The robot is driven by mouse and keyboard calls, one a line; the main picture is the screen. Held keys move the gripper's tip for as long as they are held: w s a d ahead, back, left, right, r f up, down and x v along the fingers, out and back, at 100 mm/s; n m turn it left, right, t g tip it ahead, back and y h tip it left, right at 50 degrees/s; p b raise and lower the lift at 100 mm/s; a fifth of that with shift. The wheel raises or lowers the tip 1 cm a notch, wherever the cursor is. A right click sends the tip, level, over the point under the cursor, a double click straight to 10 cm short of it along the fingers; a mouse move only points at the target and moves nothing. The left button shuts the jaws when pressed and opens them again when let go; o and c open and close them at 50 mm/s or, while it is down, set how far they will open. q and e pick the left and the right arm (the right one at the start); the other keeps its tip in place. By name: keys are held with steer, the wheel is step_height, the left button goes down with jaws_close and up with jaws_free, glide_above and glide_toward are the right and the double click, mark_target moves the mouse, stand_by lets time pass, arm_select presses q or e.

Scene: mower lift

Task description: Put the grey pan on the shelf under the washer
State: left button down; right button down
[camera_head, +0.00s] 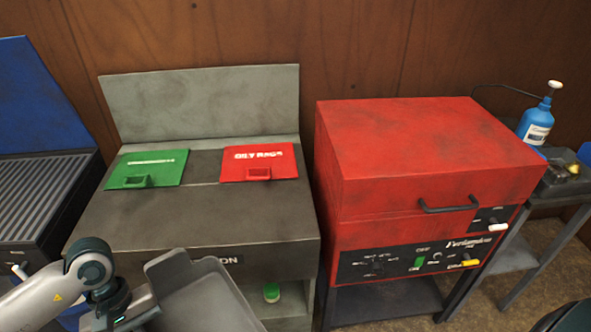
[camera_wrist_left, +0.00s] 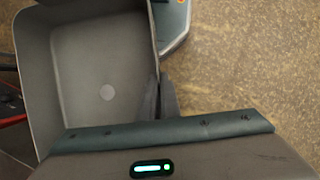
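The grey pan (camera_head: 205,300) is an open, deep, square-cornered tray at the bottom of the head view. In the left wrist view the pan (camera_wrist_left: 85,75) looks empty, with a pale round spot on its floor. My left gripper (camera_wrist_left: 165,98) is shut on the pan's side wall. In the head view the pan hides most of its fingers. The red washer (camera_head: 410,150) stands right of centre, with its lid down and a control panel in front. Under it is a dark shelf (camera_head: 385,298), which looks bare where it shows. My right gripper does not show.
A grey cabinet (camera_head: 260,215) with green (camera_head: 150,168) and red (camera_head: 270,155) lids stands left of the washer. A green-capped jar (camera_head: 271,292) sits in its lower opening. A side table with a blue bottle (camera_head: 537,118) stands right. Bare floor (camera_head: 565,275) shows at lower right.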

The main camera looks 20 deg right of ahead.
arm_select(q)
steer(key=a+f+m, duration=0.1)
steer(key=a+m, duration=0.1)
steer(key=a, duration=0.3)
steer(key=shift+a+f+m+y, duration=0.3)
steer(key=shift+a+f+y, duration=0.05)
steer(key=shift+a+y, duration=0.05)
steer(key=shift+d, duration=0.1)
